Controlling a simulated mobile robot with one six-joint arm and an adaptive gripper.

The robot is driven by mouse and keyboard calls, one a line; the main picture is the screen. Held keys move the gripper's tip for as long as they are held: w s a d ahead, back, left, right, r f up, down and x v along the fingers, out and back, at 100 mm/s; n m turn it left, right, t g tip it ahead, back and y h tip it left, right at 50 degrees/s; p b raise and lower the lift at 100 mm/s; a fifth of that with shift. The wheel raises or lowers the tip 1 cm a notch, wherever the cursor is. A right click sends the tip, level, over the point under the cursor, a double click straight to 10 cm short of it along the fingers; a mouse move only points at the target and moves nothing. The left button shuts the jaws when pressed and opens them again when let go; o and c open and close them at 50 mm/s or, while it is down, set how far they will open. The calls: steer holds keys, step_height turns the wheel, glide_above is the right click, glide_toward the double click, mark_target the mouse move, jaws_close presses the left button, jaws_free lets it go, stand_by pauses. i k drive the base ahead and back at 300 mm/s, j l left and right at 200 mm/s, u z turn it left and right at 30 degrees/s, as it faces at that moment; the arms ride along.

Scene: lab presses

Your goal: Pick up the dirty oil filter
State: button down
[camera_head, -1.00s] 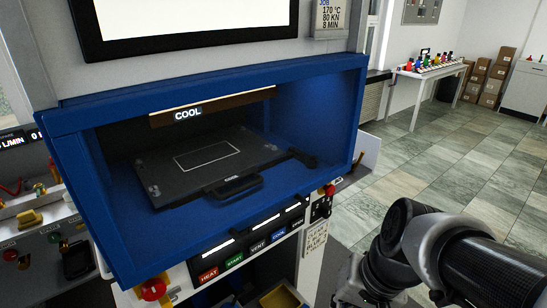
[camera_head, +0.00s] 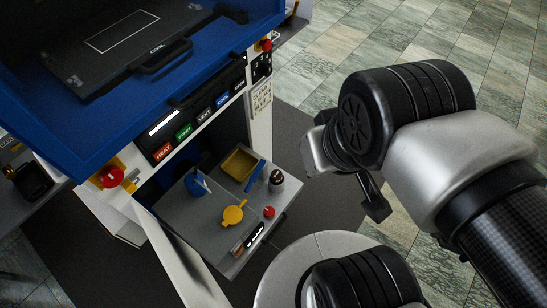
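A pulled-out grey drawer (camera_head: 204,218) under the blue press holds several small items. Among them a dark brown, upright cylinder with a pale top (camera_head: 276,180) stands near the right edge; I cannot tell for sure whether it or another item is the dirty oil filter. My arm fills the right side of the picture. My gripper (camera_head: 373,197) seems to show only as a dark finger-like part below the wrist, to the right of the drawer and apart from it. Its fingertips are not clear, and I see nothing held.
The drawer also holds a blue round container (camera_head: 195,184), a yellow pot (camera_head: 233,214), a yellow tray (camera_head: 240,164), a blue tool (camera_head: 256,176) and a red knob-like piece (camera_head: 269,212). An open white door panel (camera_head: 178,262) stands left of it. The tiled floor (camera_head: 320,75) at top right is clear.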

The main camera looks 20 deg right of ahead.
mark_target(276, 174)
steer(key=i+l+u, duration=0.15)
steer(key=u, duration=0.25)
steer(key=i+l+u, duration=0.1)
steer(key=u, duration=0.3)
steer(key=i+l+u, duration=0.1)
steer(key=l, duration=0.45)
steer(key=i+l+u, duration=0.1)
steer(key=l, duration=0.45)
steer(key=i+l+u, duration=0.1)
steer(key=l, duration=0.45)
steer(key=i+l, duration=0.2)
steer(key=l, duration=0.4)
steer(key=i+l+u, duration=0.15)
steer(key=l, duration=0.4)
steer(key=u, duration=1.95)
steer(key=k+j+z, duration=0.45)
steer(key=i+j, duration=0.1)
